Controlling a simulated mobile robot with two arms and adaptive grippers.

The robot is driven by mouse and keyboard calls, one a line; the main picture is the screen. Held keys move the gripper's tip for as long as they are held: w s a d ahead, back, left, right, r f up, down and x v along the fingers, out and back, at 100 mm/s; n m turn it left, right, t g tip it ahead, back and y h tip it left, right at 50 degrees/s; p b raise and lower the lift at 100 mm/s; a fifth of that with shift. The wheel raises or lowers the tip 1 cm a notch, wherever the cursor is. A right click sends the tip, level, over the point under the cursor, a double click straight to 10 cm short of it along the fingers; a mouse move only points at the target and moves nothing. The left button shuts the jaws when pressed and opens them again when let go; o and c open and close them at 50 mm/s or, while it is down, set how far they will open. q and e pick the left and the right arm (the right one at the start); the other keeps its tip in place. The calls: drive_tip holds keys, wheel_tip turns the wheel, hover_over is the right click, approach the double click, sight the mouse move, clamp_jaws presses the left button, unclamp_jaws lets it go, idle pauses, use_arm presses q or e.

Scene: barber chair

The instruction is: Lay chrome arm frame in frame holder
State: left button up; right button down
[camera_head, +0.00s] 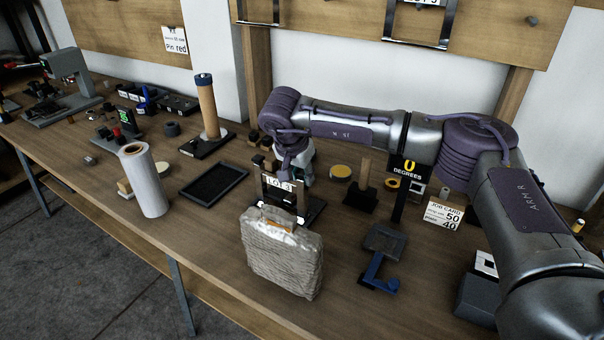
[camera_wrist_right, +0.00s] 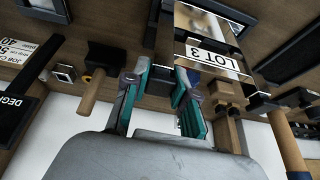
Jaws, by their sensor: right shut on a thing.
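My right gripper (camera_head: 296,176) reaches down behind a white LOT 3 label (camera_head: 279,184) on a dark stand (camera_head: 312,212), which I take as the frame holder. In the right wrist view, the teal fingers of my right gripper (camera_wrist_right: 160,82) are close to a shiny chrome frame (camera_wrist_right: 178,22) beside the LOT 3 label (camera_wrist_right: 207,57). The gripper is shut on what looks like this chrome arm frame; the grip point is largely hidden. Whether the frame touches the stand cannot be told. My left gripper is not in view.
A grey wrapped block (camera_head: 284,258) stands just in front of the stand. A black tray (camera_head: 214,184) and a white roll (camera_head: 145,182) are to the left. A blue bracket (camera_head: 378,270) and a dark post (camera_head: 398,203) are to the right. Chrome frames (camera_head: 420,22) hang on the wall board.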

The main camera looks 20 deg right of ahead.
drive_tip(key=c, duration=0.9)
unclamp_jaws()
drive_tip(key=shift+r, duration=0.15)
drive_tip(key=shift+o, duration=0.2)
drive_tip(key=v, duration=1.2)
